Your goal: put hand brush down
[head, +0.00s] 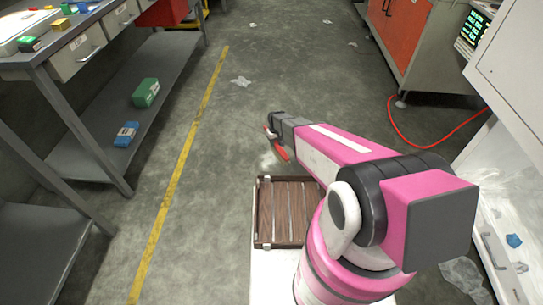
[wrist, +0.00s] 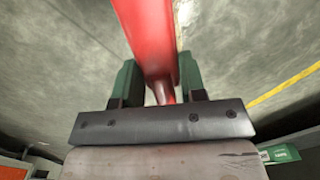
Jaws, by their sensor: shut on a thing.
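My gripper (wrist: 162,85) is shut on the red hand brush (wrist: 149,35); its green fingers sit on both sides of the brush's narrow part in the wrist view. In the head view the red brush (head: 283,153) shows as a small piece at the end of my pink arm, in the air in front of my body. Most of the brush is hidden by the arm or cut off by the frame, so I cannot see its bristles. The gripper's fingers are hard to make out in the head view.
A brown slatted tray (head: 264,213) lies on a white surface beside my arm. At left stands a grey workbench (head: 42,70) with a green box (head: 146,92) and a blue box (head: 126,134) on its lower shelf. A red hose (head: 415,143) lies at right. The floor ahead is mostly clear.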

